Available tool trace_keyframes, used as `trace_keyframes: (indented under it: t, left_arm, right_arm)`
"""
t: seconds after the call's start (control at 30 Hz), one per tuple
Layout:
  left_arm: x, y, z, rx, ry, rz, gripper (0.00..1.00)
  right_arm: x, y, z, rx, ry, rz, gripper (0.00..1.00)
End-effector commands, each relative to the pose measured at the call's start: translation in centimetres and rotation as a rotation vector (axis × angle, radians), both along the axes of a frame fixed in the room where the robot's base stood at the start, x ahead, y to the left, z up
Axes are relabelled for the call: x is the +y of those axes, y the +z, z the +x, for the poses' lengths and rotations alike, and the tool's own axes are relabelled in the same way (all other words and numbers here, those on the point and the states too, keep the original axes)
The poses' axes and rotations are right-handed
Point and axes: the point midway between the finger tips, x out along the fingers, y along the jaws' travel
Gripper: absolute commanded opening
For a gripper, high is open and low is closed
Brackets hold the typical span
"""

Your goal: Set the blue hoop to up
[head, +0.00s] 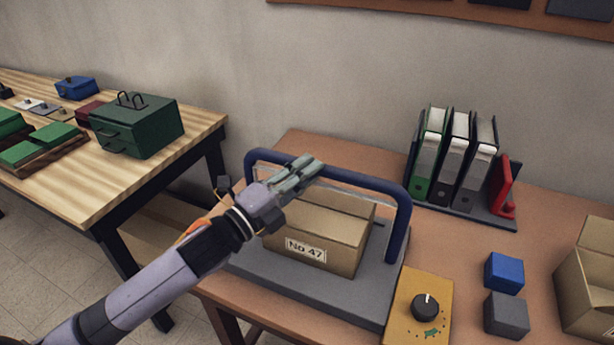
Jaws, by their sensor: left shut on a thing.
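The blue hoop (397,232) stands over a dark grey base plate (352,299) on the brown table. It is a bar with two legs and looks upright. My left gripper (311,171) is at the top bar of the hoop, left of its middle, and is shut on it. The gripper hides part of the bar. An open cardboard box (320,244) labelled No 47 sits on the plate under the hoop. My right gripper is not in view.
A yellow panel with a black knob (425,306) lies right of the plate. A blue cube (504,272), a grey cube (506,315) and another box (590,290) are farther right. Binders (457,155) stand behind. A second table (90,195) with a green chest (140,125) is left.

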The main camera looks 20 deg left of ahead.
Motion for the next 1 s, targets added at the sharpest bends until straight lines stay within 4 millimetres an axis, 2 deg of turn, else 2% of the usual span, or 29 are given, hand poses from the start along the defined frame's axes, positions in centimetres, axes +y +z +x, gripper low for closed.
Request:
trace_keyframes:
  t: [0.27,0.3,0.57,1.0]
  left_arm:
    - [0.08,0.04,0.05,-0.001,0.002,0.001,0.00]
    - [0.08,0.04,0.05,0.000,0.002,0.002,0.23]
    - [0.06,0.02,0.04,0.001,0.002,0.001,0.40]
    - [0.33,-0.18,-0.54,0.002,0.002,0.002,0.41]
  right_arm:
    - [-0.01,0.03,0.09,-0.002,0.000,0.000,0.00]
    - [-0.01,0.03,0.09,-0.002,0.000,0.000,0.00]
    - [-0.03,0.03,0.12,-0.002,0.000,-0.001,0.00]
    - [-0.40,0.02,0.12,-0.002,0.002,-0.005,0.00]
